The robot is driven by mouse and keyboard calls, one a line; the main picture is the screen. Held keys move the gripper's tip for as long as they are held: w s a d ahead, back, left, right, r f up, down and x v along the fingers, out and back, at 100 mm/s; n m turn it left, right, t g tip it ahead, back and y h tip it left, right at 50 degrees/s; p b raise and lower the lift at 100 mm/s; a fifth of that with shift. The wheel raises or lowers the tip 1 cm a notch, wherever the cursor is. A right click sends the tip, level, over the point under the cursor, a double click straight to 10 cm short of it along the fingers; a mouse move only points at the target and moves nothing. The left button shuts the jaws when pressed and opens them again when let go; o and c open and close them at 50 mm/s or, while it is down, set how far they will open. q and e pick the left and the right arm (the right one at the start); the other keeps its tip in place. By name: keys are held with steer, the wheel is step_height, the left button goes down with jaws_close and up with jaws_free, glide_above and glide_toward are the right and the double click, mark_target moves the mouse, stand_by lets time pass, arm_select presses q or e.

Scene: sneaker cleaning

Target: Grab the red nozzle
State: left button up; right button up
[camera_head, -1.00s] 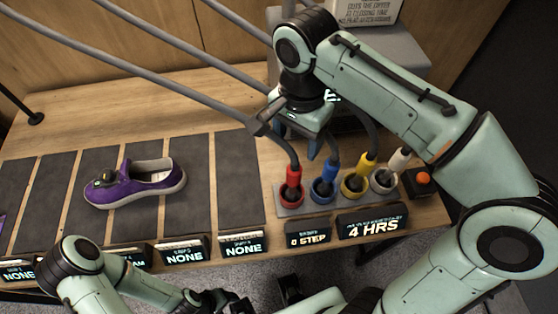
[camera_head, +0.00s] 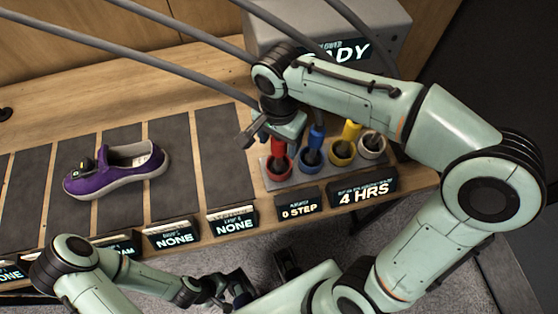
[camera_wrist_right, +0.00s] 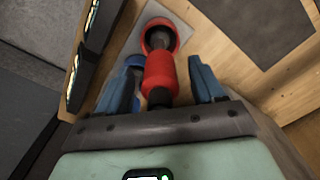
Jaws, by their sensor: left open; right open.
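The red nozzle (camera_head: 279,146) stands in its red cup (camera_head: 277,166) at the left end of a row of coloured nozzles. In the right wrist view the red nozzle (camera_wrist_right: 159,75) lies between the two blue fingers of my right gripper (camera_wrist_right: 160,82), with a gap on each side. The jaws are open. In the head view my right gripper (camera_head: 272,138) is over the red nozzle and partly hides it. The red cup (camera_wrist_right: 160,36) shows beyond the fingertips. My left gripper (camera_head: 232,288) is open and empty, low at the front, away from the nozzles.
A blue nozzle (camera_head: 316,137), a yellow nozzle (camera_head: 350,131) and a white nozzle stand close to the right. Grey hoses cross the back. A purple sneaker (camera_head: 118,181) with a small dark object on it lies on dark mats. Signs (camera_head: 298,209) line the front edge.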

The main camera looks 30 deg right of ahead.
steer(key=shift+f, duration=0.5)
steer(key=shift+c, duration=0.4)
jaws_close()
steer(key=shift+r, duration=0.1)
